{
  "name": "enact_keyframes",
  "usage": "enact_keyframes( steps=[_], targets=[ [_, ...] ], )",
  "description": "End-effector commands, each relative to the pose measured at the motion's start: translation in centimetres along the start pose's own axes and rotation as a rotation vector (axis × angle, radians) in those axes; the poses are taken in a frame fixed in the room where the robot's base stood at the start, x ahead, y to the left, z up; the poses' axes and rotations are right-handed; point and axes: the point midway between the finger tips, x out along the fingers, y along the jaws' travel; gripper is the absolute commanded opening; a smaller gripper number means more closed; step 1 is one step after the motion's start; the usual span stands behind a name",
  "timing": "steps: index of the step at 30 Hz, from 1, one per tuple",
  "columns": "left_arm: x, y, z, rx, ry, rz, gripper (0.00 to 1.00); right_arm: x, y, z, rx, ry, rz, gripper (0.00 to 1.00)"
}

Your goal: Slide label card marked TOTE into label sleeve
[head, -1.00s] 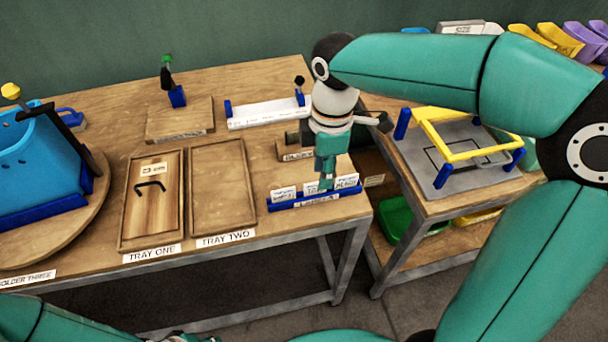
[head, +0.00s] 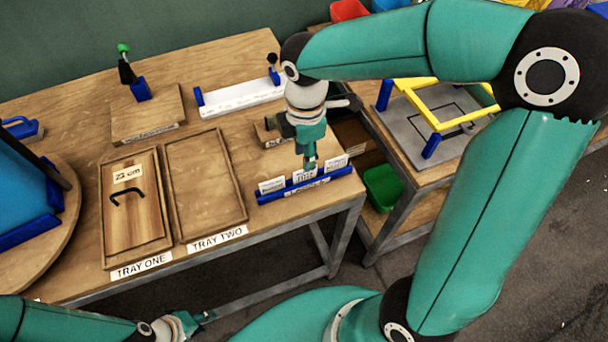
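A blue rack (head: 300,194) stands at the front right corner of the wooden table, with white label cards upright in it: a left card (head: 271,186), a middle card (head: 304,176) and a right card (head: 336,164). Their print is too small to read, so I cannot tell which is TOTE. My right gripper (head: 310,163) points down at the middle card, its tips at the card's top edge; whether it is shut on it I cannot tell. My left gripper (head: 206,317) is low, in front of the table, its fingers too small to judge. I cannot make out the label sleeve.
TRAY ONE (head: 107,232) holds a wooden lid with a black handle. TRAY TWO (head: 207,190) is empty. A white bar fixture (head: 240,95) stands behind. A side table with a yellow frame (head: 455,122) is to the right, across a gap.

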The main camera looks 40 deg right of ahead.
Motion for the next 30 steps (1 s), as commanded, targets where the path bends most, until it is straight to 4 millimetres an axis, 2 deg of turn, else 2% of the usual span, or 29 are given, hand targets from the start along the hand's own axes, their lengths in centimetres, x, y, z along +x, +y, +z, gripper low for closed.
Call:
enact_keyframes(
  steps=[8, 18, 26, 30],
  targets=[
    [-0.1, 0.0, 0.0, 0.0, 0.0, 0.0, 0.36, 1.9, -0.1, -0.1, -0.001, -0.001, -0.003, 0.33],
    [-0.4, 0.1, 0.0, 0.0, 0.0, 0.0, 0.36, 6.2, -0.4, -0.2, -0.002, 0.0, -0.003, 0.33],
    [-0.4, 0.1, 0.0, 0.0, 0.0, 0.0, 0.36, 6.5, -0.4, -0.3, -0.002, 0.002, 0.001, 0.33],
    [-0.4, 0.1, 0.0, 0.0, 0.0, 0.0, 0.36, 6.5, -0.4, -0.3, -0.002, 0.002, 0.001, 0.13]
  ],
)
